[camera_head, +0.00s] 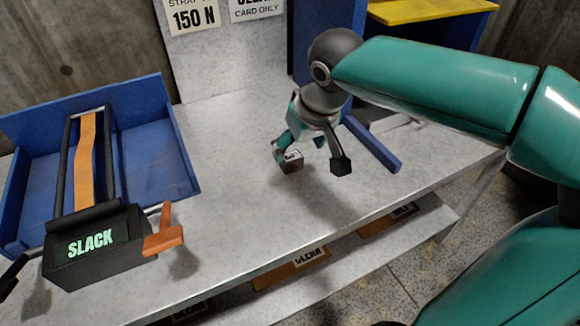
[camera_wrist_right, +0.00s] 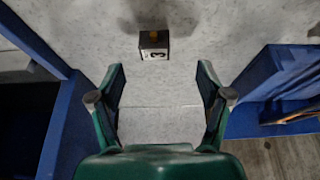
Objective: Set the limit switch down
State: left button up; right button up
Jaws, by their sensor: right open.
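The limit switch appears to be the small dark box with a pale label (camera_head: 291,161) standing on the grey bench. In the right wrist view the box (camera_wrist_right: 154,44) shows a "3" on its front and an orange spot on top. My right gripper (camera_head: 314,160) is open over the bench, fingers pointing down, with one fingertip close to the box in the head view. In the right wrist view my open gripper (camera_wrist_right: 161,82) has nothing between its fingers, and the box stands just beyond the fingertips, apart from them.
A blue tray (camera_head: 160,160) holds a strap device with a "SLACK" display (camera_head: 91,243) and an orange lever (camera_head: 164,236) at left. A blue bar (camera_head: 371,144) lies right of the gripper. A lower shelf (camera_head: 345,262) holds cardboard. The bench middle is clear.

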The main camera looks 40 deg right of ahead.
aim_at(294, 160)
jog(key=x, duration=0.3)
jog(key=shift+f+b, duration=0.3)
jog(key=x, duration=0.2)
jog(key=d+b+x, duration=0.1)
jog(key=x, duration=0.2)
jog(key=shift+w+r+b, duration=0.1)
jog(key=shift+w+b, duration=0.05)
jog(key=shift+b, duration=0.15)
jog(key=c, duration=1.4)
jog(key=shift+r, duration=0.15)
